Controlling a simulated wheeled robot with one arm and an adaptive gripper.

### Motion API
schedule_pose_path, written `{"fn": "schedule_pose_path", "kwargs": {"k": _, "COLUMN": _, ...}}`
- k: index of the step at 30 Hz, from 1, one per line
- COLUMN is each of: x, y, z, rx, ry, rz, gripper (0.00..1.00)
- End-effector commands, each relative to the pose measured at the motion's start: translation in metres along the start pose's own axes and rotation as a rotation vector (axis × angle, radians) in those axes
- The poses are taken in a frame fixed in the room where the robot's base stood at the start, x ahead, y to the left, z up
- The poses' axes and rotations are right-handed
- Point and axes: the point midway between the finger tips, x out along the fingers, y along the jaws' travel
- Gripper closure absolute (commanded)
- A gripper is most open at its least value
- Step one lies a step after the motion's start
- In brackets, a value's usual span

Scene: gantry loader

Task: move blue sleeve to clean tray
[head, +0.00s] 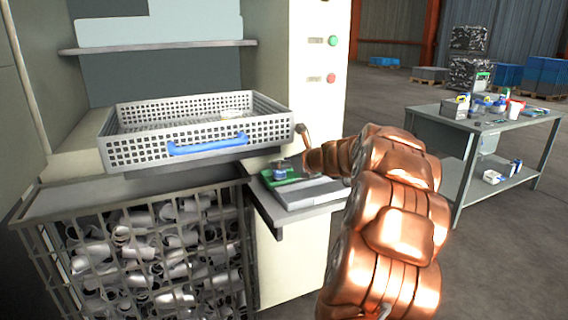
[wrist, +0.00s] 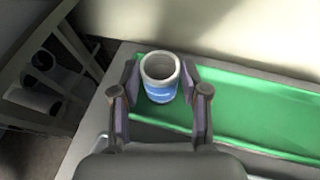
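A short sleeve (wrist: 160,78), pale grey at its open top with a blue band below, stands upright at the left end of a flat green tray (wrist: 238,108). The sleeve (head: 279,171) and the green tray (head: 290,183) also show small in the head view, on the machine's side shelf. My gripper (wrist: 160,84) has one finger on each side of the sleeve, very close to it; I cannot tell whether both touch. In the head view my arm partly covers the shelf. A grey perforated tray (head: 205,152) with a blue handle sits in the machine, left of the gripper.
A wire bin (head: 130,217) full of pale cup-like parts stands below the perforated tray. Green and red buttons are on the machine's column (head: 317,130). A workbench (head: 490,118) with assorted items stands at right. The floor between is open.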

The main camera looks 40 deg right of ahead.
Motion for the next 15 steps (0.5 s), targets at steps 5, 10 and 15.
{"fn": "schedule_pose_path", "kwargs": {"k": 5, "x": 0.0, "y": -0.0001, "z": 0.0001, "rx": 0.0, "ry": 0.0, "rz": 0.0, "gripper": 0.34}}
{"fn": "schedule_pose_path", "kwargs": {"k": 10, "x": 0.0, "y": -0.0001, "z": 0.0001, "rx": 0.0, "ry": 0.0, "rz": 0.0, "gripper": 0.32}}
{"fn": "schedule_pose_path", "kwargs": {"k": 15, "x": -0.0003, "y": -0.0002, "z": 0.0005, "rx": -0.001, "ry": 0.0, "rz": 0.0, "gripper": 0.32}}
